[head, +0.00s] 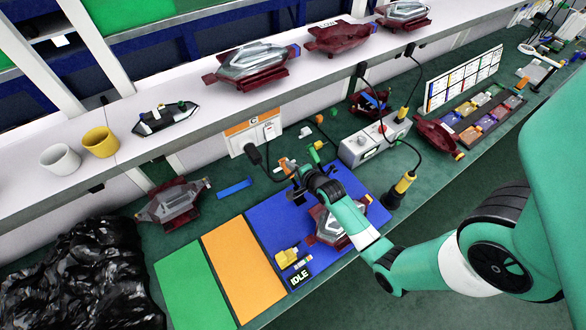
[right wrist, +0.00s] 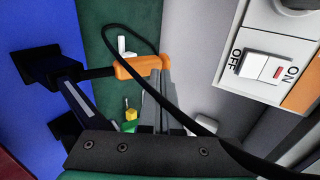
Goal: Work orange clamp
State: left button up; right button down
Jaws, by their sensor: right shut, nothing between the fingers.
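The orange clamp has an orange handle (right wrist: 142,67), seen in the right wrist view, on a dark metal arm leading left to black parts over the blue mat. In the head view its orange handle (head: 284,164) shows at the back edge of the blue mat (head: 262,222). My right gripper (head: 304,173) is beside the clamp. Its grey fingers (right wrist: 160,85) are shut and empty, with the tips close by the handle's right end in the right wrist view; I cannot tell whether they touch. A tail lamp (head: 330,226) lies on the blue mat, partly hidden by my arm. My left gripper is out of view.
A switch box (right wrist: 263,68) stands close right of my fingers in the right wrist view, and a black cable loops past them. A grey power box (head: 365,148) stands behind my arm. Orange (head: 243,262) and green (head: 196,287) mats lie left of the blue mat.

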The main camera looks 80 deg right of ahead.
jog(key=shift+s+a+f, duration=0.1)
jog(key=shift+s+f, duration=0.05)
jog(key=shift+f, duration=0.3)
jog(key=shift+s+a+f, duration=0.1)
jog(key=shift+f, duration=0.35)
notch_tip(320, 180, up, 6)
jog(key=s+a+r+p, duration=0.1)
jog(key=p, duration=0.5)
notch_tip(320, 180, up, 7)
jog(key=p, duration=0.2)
send_over(294, 180)
jog(key=s+a, duration=0.3)
jog(key=s, duration=0.1)
jog(key=shift+w, duration=0.2)
